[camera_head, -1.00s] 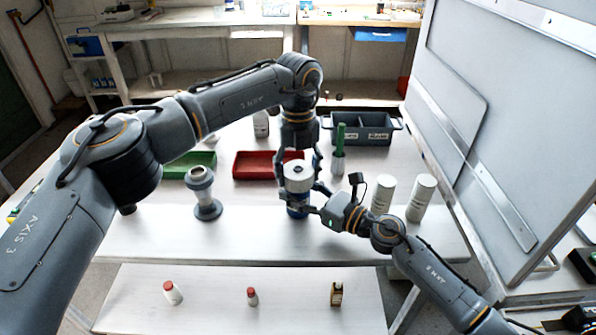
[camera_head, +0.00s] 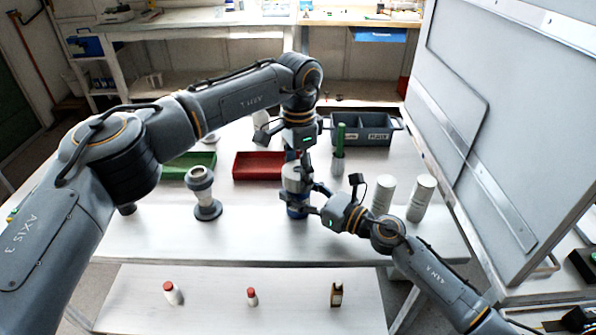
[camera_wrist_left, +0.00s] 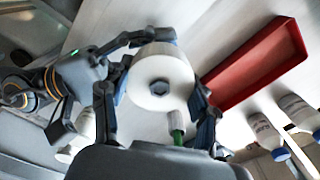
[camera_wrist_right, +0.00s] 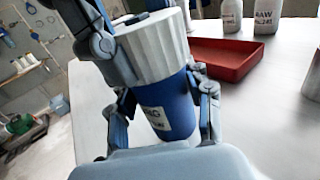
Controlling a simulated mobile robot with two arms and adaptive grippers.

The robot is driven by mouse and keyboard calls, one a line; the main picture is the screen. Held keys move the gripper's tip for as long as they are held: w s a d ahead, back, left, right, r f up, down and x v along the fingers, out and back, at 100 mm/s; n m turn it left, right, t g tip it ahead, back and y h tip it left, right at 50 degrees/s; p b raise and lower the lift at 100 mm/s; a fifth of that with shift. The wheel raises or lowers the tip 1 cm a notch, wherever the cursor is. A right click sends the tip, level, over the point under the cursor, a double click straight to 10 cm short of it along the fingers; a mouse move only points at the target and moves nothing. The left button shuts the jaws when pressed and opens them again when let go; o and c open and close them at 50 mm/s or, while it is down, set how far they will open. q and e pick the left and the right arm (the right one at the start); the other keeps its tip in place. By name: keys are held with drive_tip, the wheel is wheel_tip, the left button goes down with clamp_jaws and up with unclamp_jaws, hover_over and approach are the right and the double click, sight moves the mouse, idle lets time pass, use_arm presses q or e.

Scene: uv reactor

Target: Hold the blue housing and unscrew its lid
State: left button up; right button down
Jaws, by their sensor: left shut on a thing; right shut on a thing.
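The blue housing (camera_head: 297,212) stands upright on the white table, with its wide white ribbed lid (camera_wrist_right: 150,50) on top. In the right wrist view the blue body (camera_wrist_right: 170,108) carries a white label. My right gripper (camera_head: 305,203) comes in from the right and is shut around the blue body. My left gripper (camera_head: 297,176) points down from above and is shut on the lid. In the left wrist view the lid (camera_wrist_left: 160,75) sits between the fingers, with a dark recess at its centre. The head view shows the lid partly hidden by the left fingers.
A red tray (camera_head: 253,166) and a green tray (camera_head: 202,160) lie behind. A grey caddy (camera_head: 362,133) and a green-handled tool (camera_head: 339,150) are behind right. Two white cylinders (camera_head: 383,195) stand right of the right gripper. A grey flanged piece (camera_head: 203,194) stands left. A large panel (camera_head: 500,120) borders the right.

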use_arm(q)
drive_tip(key=o, duration=1.3)
